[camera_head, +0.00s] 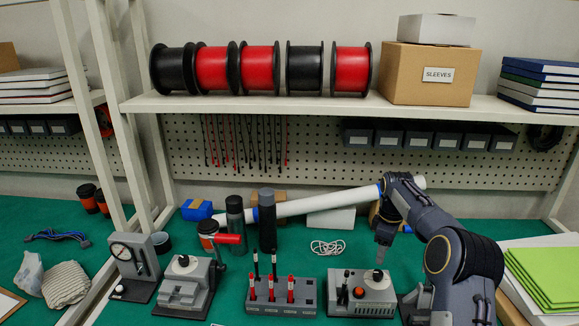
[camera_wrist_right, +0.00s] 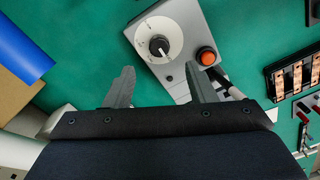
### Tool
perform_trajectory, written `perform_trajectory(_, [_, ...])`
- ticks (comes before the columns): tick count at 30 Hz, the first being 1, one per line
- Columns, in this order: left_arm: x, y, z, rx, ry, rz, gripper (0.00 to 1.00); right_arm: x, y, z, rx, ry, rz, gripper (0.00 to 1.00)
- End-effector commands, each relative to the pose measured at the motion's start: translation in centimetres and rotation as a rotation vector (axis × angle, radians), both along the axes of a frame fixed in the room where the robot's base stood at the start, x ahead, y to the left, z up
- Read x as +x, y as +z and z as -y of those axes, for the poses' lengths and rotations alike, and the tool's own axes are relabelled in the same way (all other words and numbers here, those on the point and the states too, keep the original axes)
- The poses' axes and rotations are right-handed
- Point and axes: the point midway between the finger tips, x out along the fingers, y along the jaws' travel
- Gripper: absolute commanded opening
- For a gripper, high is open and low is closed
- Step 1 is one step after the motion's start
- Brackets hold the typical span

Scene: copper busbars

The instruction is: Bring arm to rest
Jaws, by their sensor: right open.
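My right arm (camera_head: 465,255) comes in from the lower right and bends over the table. Its gripper (camera_head: 384,238) points down above a grey box with a dial (camera_head: 368,287). In the right wrist view the two fingers of the gripper (camera_wrist_right: 159,68) stand apart with nothing between them. The dial box (camera_wrist_right: 168,47) lies beyond the fingertips there, with its orange button to the right of the dial. My left gripper is not in view.
A tool rack (camera_head: 281,297), a grey press (camera_head: 186,288) and a gauge stand (camera_head: 134,265) line the front. A long white tube (camera_head: 325,202) lies behind the gripper. Green folders (camera_head: 545,275) lie at right. Copper strips (camera_wrist_right: 297,75) show in the right wrist view.

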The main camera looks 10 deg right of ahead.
Motion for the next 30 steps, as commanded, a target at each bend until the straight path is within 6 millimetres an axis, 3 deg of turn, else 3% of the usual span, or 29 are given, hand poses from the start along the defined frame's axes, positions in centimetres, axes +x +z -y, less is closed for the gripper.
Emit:
perform_trajectory(5, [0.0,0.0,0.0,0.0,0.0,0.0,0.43,-2.8,5.0,-0.9,0.032,-0.101,0.063,0.5])
perform_trajectory(9, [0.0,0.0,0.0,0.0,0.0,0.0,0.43,-8.0,10.1,-2.9,0.092,-0.251,0.136,0.5])
perform_trajectory(15, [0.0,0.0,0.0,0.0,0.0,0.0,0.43,-17.4,14.2,-6.8,0.207,-0.478,0.222,0.5])
perform_trajectory(20, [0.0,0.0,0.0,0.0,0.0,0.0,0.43,-25.6,14.5,-10.4,0.312,-0.66,0.269,0.5])
perform_trajectory(24, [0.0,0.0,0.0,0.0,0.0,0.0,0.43,-31.9,12.6,-13.5,0.406,-0.81,0.292,0.5])
perform_trajectory(30, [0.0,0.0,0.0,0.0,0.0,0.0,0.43,-37.1,9.3,-16.5,0.5,-0.955,0.295,0.5])
